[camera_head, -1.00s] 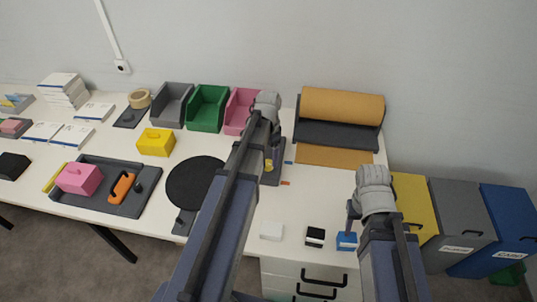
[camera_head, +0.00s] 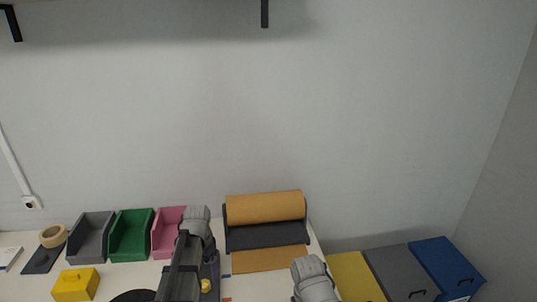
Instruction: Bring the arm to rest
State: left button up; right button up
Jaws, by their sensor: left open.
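My left arm comes up from the bottom edge, and its grey wrist stands in front of the pink bin. My left gripper (camera_head: 207,246) is at the end of this arm, over the back of the table; it is open with nothing seen in it, and its fingers are mostly hidden. My right arm shows only its grey wrist at the bottom edge, right of the middle, near the table's right edge. The jaws of my right gripper cannot be made out.
Grey (camera_head: 90,238), green (camera_head: 131,236) and pink bins (camera_head: 165,240) line the wall beside a brown paper roll (camera_head: 264,208). A yellow box (camera_head: 76,284) stands in front. Yellow (camera_head: 352,276), grey (camera_head: 400,272) and blue containers (camera_head: 446,268) stand at right. A shelf (camera_head: 130,18) hangs above.

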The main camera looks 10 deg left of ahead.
pick_arm(q)
jog(key=s+d+n, duration=0.1)
jog(key=s+d, duration=0.6)
jog(key=d, duration=0.3)
jog(key=s+d+n+y, duration=0.1)
jog(key=s+d, duration=0.7)
jog(key=d, duration=0.2)
jog(key=shift+d, duration=0.15)
jog(key=shift+r, duration=0.1)
dwell(0.7)
